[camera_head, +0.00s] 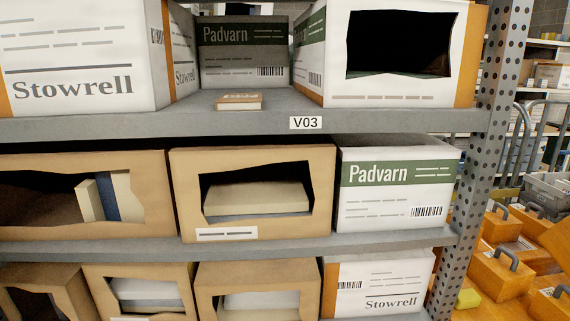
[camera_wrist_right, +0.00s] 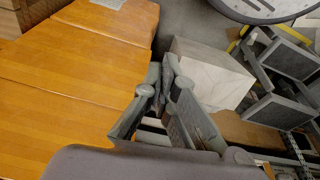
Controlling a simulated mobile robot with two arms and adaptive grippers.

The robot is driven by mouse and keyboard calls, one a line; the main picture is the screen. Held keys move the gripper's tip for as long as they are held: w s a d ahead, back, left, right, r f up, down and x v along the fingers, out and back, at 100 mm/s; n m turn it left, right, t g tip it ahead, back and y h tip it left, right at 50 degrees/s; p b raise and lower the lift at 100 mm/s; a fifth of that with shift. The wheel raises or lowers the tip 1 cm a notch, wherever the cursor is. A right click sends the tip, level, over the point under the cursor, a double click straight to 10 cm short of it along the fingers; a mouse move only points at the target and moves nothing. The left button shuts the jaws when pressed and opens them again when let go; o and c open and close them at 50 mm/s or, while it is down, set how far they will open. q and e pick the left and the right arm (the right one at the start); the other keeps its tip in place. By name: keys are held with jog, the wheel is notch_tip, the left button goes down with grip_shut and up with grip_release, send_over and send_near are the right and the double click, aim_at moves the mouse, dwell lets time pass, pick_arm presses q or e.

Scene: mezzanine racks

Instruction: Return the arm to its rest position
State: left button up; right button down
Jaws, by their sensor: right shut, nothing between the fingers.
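My right gripper (camera_wrist_right: 166,78) shows in the right wrist view, with its two grey fingers brought together at the tips. Nothing is held between them. It hangs above the floor, beside an orange wooden surface on the left of that view. Neither gripper and neither arm shows in the head view. My left gripper is in no view.
In the head view a grey rack shelf (camera_head: 240,122) labelled V03 holds boxes, with a small orange-and-white box (camera_head: 238,102) on it. Lower shelves hold cut-open cartons. The wrist view shows wooden panels (camera_wrist_right: 75,65), a pale block (camera_wrist_right: 212,75) and a grey-framed item (camera_wrist_right: 285,110).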

jog(key=s+d+f+g, duration=0.1)
jog(key=s+d+f, duration=0.2)
jog(key=s+f, duration=1.5)
jog(key=shift+f, duration=0.75)
jog(key=shift+s+d, duration=0.1)
